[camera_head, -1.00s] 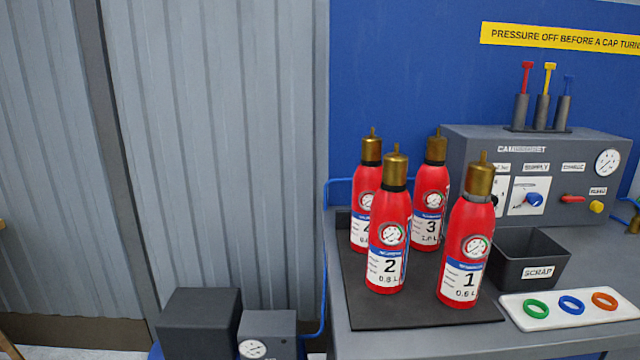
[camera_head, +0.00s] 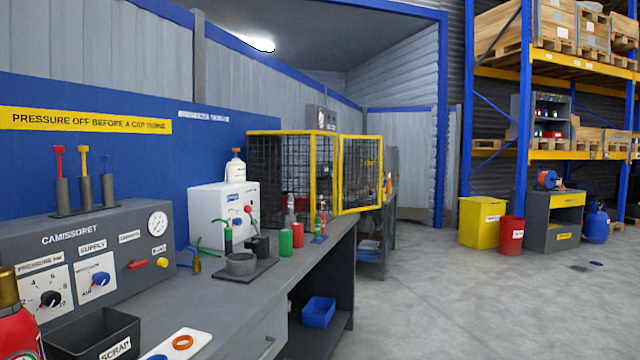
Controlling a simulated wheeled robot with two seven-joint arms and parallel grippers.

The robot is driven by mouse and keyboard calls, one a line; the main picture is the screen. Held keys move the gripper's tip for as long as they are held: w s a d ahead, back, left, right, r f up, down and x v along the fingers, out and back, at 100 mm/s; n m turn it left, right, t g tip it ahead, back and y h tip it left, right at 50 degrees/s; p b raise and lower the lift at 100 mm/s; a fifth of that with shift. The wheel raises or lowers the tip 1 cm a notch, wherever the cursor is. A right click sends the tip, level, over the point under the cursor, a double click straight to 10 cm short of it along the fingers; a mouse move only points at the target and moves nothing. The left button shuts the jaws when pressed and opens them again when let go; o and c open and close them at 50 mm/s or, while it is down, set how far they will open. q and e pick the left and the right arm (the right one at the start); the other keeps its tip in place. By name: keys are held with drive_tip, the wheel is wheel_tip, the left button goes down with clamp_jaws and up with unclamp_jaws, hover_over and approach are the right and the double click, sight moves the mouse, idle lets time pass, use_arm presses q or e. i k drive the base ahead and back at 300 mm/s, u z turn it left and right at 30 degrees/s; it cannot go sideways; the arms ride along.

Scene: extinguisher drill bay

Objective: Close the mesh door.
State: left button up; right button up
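The mesh door (camera_head: 361,174) is a yellow-framed panel of dark wire mesh. It stands swung out from the right front side of a yellow-framed mesh cage (camera_head: 275,172), so the door looks open. The cage stands toward the far end of the grey bench, against the blue back wall. Its inside is partly hidden by the mesh, and I cannot tell what it holds. Neither of my grippers shows in this view.
The long grey bench (camera_head: 226,298) carries a control panel (camera_head: 110,243), a scrap bin (camera_head: 92,334), a white box unit (camera_head: 212,213) and red and green cylinders near the cage. Open floor (camera_head: 450,300) lies right of the bench. Tall shelving stands at the far right.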

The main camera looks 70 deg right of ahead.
sight(380, 138)
drive_tip(key=k, duration=0.95)
drive_tip(key=z, duration=2.65)
drive_tip(key=i, duration=9.3)
drive_tip(key=u, duration=2.65)
drive_tip(key=i, duration=0.75)
drive_tip(key=u, duration=0.05)
